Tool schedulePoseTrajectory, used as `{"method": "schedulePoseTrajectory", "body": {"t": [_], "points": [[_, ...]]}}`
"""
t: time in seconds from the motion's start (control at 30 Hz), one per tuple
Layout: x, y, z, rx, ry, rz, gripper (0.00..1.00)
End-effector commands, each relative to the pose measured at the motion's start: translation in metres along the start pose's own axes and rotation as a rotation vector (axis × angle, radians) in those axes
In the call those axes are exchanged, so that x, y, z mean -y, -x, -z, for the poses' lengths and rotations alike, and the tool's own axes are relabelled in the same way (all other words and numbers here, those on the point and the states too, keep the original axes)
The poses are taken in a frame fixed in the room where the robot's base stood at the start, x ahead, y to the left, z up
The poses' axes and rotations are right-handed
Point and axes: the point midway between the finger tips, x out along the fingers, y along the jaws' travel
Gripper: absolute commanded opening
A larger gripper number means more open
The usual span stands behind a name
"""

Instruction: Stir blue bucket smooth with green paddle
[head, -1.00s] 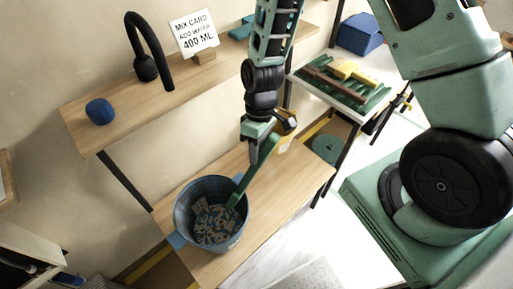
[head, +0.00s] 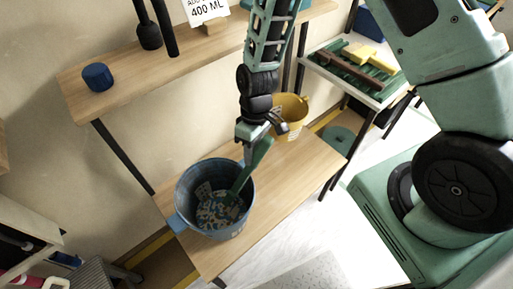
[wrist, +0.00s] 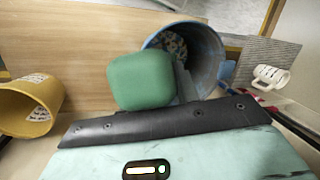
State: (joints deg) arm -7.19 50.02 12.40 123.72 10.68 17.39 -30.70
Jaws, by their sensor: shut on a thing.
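The blue bucket (head: 180,218) stands on the low wooden bench, its inside showing a patchy grey-and-tan, lumpy-looking mix (head: 218,210). The green paddle (head: 252,165) slants down into the bucket, its lower end at the mix. My gripper (head: 250,143) is shut on the paddle's upper part, above the bucket's back right rim. In the wrist view the green paddle (wrist: 141,82) shows its top end close to the camera, and the blue bucket (wrist: 207,62) lies behind it with speckled contents. The paddle's lower end is hidden there.
A yellow bucket (head: 293,112) stands on the bench (head: 255,228) behind and right of the blue one. A shelf above holds a blue cup-like object (head: 97,77), a black tap and a mix card (head: 205,10). A side table (head: 345,88) holds green and yellow items.

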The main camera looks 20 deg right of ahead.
Motion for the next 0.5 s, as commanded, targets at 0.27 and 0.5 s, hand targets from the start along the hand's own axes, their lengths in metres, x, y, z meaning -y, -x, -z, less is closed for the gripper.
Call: {"method": "schedulePoseTrajectory", "body": {"t": [0.27, 0.5], "points": [[-0.001, -0.028, 0.011, 0.0, 0.002, 0.0, 0.01], [-0.001, -0.049, 0.02, 0.0, 0.001, 0.0, 0.01]]}}
